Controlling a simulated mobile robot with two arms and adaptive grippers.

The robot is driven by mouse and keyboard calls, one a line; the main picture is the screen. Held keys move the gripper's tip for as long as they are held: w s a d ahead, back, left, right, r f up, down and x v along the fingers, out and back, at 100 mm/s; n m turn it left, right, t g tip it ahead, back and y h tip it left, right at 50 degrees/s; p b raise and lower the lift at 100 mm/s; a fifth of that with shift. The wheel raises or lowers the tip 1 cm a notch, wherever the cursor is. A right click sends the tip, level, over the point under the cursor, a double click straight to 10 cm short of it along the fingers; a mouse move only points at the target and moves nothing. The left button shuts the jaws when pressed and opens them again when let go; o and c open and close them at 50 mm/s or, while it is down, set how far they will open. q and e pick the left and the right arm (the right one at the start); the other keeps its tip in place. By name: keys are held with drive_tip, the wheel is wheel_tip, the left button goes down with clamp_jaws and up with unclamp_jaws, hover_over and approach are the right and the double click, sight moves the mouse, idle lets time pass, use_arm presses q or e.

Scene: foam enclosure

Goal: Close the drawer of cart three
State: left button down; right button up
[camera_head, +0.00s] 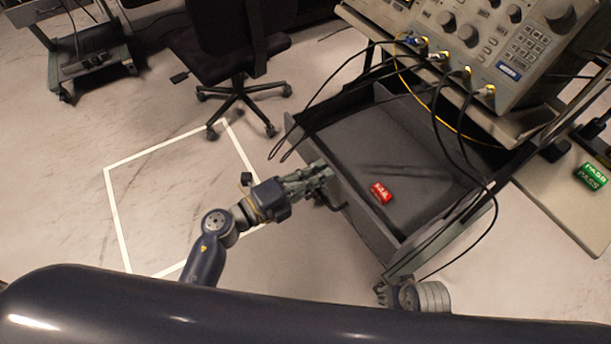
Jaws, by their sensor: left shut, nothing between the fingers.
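The cart's grey drawer (352,200) is pulled out below the cart top (505,128). Its inside shows, with a small red block with white lettering (380,192) lying on the floor of it. I see no number on this cart. My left gripper (324,173) is shut and empty at the outer face of the drawer front, near its middle; I cannot tell whether it touches. My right gripper (381,291) is low, near the drawer's near corner. My own dark body hides part of that arm, and its fingers are too small to read.
An instrument (500,40) with knobs stands on the cart, and its black and yellow cables hang over the drawer. A green PASS block (591,176) lies on a pale surface at right. An office chair (235,70) stands behind.

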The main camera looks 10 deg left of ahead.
use_arm(q)
drive_tip(key=p+x, duration=0.1)
drive_tip(key=x, duration=0.7)
drive_tip(key=shift+w+d+r, duration=0.2)
drive_tip(key=shift+w, duration=0.05)
drive_tip(key=x, duration=0.7)
drive_tip(key=shift+w+d+f+b, duration=0.15)
drive_tip(key=shift+d+b, duration=0.05)
drive_tip(key=shift+b, duration=0.1)
drive_tip(key=shift+w+d, duration=0.4)
drive_tip(key=shift+d, duration=0.05)
use_arm(e)
drive_tip(key=shift+s+a+f, duration=0.15)
drive_tip(key=shift+s+f, duration=0.05)
drive_tip(key=shift+f, duration=0.65)
use_arm(q)
drive_tip(key=shift+d+r, duration=0.1)
drive_tip(key=shift+r, duration=0.15)
drive_tip(key=shift+w, duration=0.1)
use_arm(e)
drive_tip(key=shift+s, duration=0.1)
